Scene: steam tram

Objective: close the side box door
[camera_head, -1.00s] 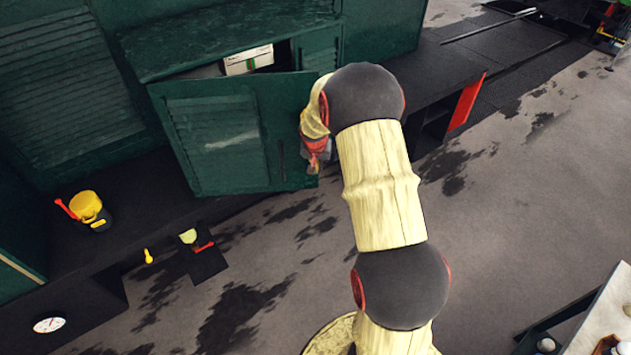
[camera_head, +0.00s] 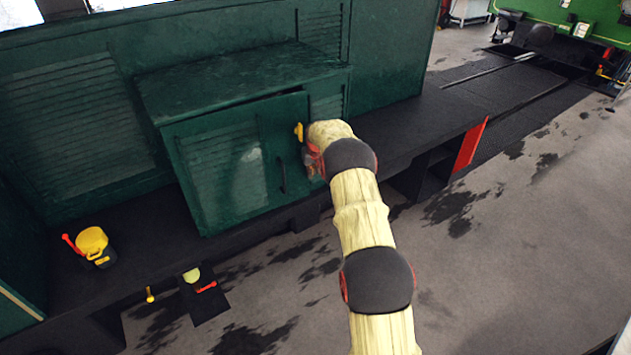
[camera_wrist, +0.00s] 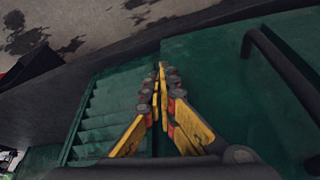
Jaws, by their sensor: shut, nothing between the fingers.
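The dark green side box (camera_head: 240,75) stands on the black ledge along the tram. Its door (camera_head: 230,160), with a slim dark handle (camera_head: 282,175), is nearly flush with the box front. Its free right edge stands slightly out at the top. My gripper (camera_head: 299,132) is at that free edge, mostly hidden behind my arm in the head view. In the wrist view my gripper (camera_wrist: 161,68) is shut and empty, its tips over the seam between louvred panel (camera_wrist: 110,105) and door (camera_wrist: 215,60). The handle (camera_wrist: 285,70) is to its right. I cannot tell whether the tips touch the door.
Small levers (camera_head: 206,287) stick out below the ledge. A red panel (camera_head: 469,145) juts out below the ledge at right. The stained grey floor (camera_head: 520,220) is open at right.

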